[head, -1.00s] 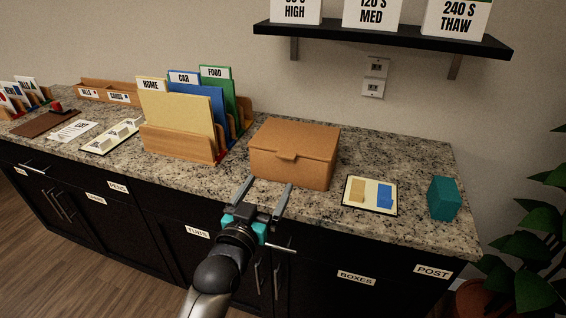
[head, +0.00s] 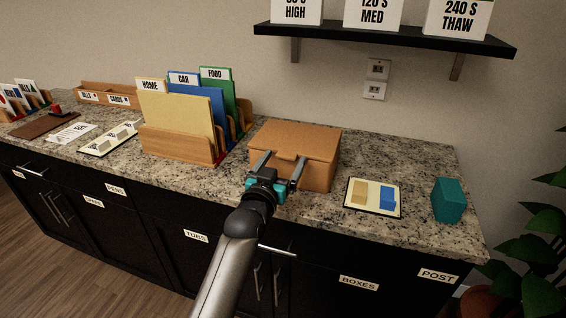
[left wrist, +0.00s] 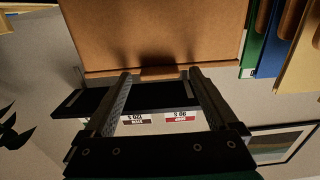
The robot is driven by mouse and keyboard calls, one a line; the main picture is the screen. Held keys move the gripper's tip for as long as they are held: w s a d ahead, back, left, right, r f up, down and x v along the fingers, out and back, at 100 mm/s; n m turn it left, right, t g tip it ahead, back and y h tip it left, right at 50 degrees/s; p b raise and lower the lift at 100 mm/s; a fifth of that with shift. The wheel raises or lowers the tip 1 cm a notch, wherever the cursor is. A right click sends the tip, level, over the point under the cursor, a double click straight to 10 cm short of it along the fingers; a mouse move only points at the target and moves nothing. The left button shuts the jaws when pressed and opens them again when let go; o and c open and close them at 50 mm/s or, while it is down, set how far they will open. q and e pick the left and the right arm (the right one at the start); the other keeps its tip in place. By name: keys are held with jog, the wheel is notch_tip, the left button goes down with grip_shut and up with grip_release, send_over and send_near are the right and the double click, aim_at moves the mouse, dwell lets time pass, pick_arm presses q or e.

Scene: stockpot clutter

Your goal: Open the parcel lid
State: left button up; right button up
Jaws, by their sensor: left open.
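The parcel is a brown cardboard box (head: 300,138) on the granite counter, with its lid shut and a small tab at the front edge. In the left wrist view the box (left wrist: 150,35) fills the top, and the tab (left wrist: 160,73) shows between the fingertips. My left gripper (head: 287,157) is open and empty in front of the box, its fingers pointing at the lid's front edge, one on each side of the tab. Whether the fingers touch the cardboard I cannot tell. My right gripper is not in view.
A wooden file holder (head: 180,145) with yellow, blue and green folders stands close left of the box. A tray (head: 373,197) with tan and blue pieces and a teal block (head: 448,200) lie to the right. A black shelf (head: 385,38) hangs above.

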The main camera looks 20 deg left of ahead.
pick_arm(q)
grip_shut()
dwell(0.8)
